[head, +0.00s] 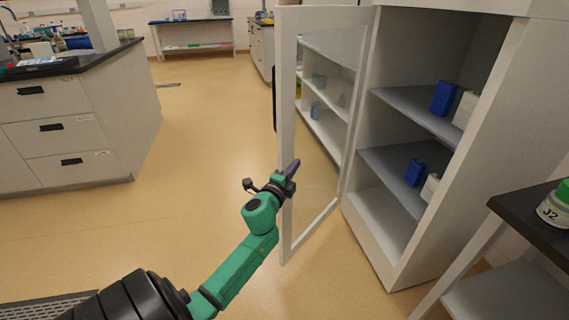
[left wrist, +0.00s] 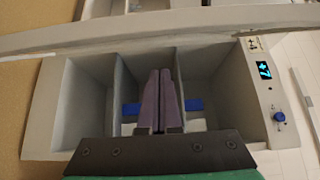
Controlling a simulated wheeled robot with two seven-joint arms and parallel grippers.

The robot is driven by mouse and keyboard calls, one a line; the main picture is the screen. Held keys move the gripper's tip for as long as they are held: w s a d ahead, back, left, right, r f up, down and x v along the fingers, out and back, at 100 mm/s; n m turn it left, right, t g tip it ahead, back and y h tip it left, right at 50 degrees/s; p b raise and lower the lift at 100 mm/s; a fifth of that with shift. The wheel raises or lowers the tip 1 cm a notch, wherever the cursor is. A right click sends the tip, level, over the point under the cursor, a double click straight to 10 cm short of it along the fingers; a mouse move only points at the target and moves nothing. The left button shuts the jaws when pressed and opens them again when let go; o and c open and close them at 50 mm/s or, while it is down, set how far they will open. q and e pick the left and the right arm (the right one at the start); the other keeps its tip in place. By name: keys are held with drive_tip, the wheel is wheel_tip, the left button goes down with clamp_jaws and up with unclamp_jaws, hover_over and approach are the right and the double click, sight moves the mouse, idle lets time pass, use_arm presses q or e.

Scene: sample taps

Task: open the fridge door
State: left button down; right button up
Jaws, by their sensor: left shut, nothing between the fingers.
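The fridge (head: 365,210) is a tall white cabinet at the right in the head view. Its glass door (head: 285,140) stands swung out wide, hinged near the cabinet's left side. A dark handle (head: 275,98) is on the door's free edge. My left gripper (head: 292,170) is shut and empty, in front of the door's lower frame; whether it touches the door is unclear. In the left wrist view, the purple fingers (left wrist: 158,100) are together, with the open fridge compartments (left wrist: 85,105) behind them. My right gripper is not in view.
Blue boxes (head: 444,98) and white containers (head: 465,109) sit on the fridge shelves. A dark-topped side table (head: 515,205) stands at the right. A drawer counter (head: 70,125) stands at the left. The floor (head: 205,130) between is clear. The fridge's display (left wrist: 264,69) is lit.

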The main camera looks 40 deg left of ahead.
sight(284, 162)
use_arm(q)
drive_tip(key=a, duration=0.3)
drive_tip(key=shift+s+a, duration=0.3)
drive_tip(key=shift+a, duration=0.15)
